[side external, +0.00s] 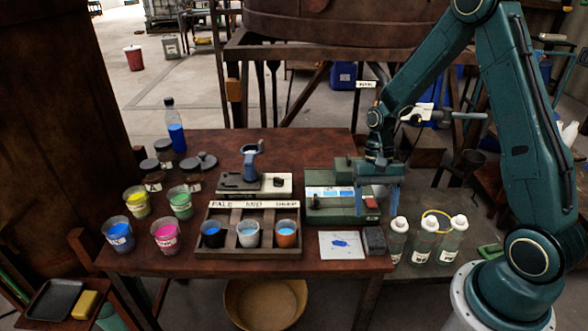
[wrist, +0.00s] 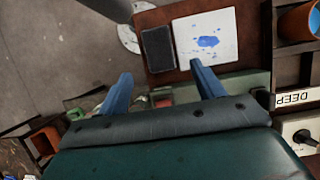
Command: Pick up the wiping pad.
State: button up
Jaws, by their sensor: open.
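The wiping pad (side external: 374,240) is a dark grey block lying on the table's front right part, beside a white card (side external: 341,245) with a blue smear. In the wrist view the pad (wrist: 158,49) lies beyond my fingertips, with the card (wrist: 206,38) to its right. My gripper (side external: 377,205) points down over the right end of a green device, behind the pad in the side view. Its two blue fingers (wrist: 161,72) are apart with nothing between them. The pad is fully visible and apart from the fingers.
The green device (side external: 322,207) stands right behind the card. A divided wooden rack (side external: 248,216) with cups is left of the card. White-capped bottles (side external: 425,239) stand close to the right of the pad. Colored cups (side external: 165,237) and a blue bottle (side external: 175,130) are farther left.

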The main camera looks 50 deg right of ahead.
aim_at(375, 233)
jog(key=shift+s+a+f, duration=0.15)
jog(key=shift+f, duration=0.3)
jog(key=shift+f, duration=0.1)
jog(key=shift+x, duration=2.5)
jog(key=shift+c, duration=0.5)
jog(key=c, duration=1)
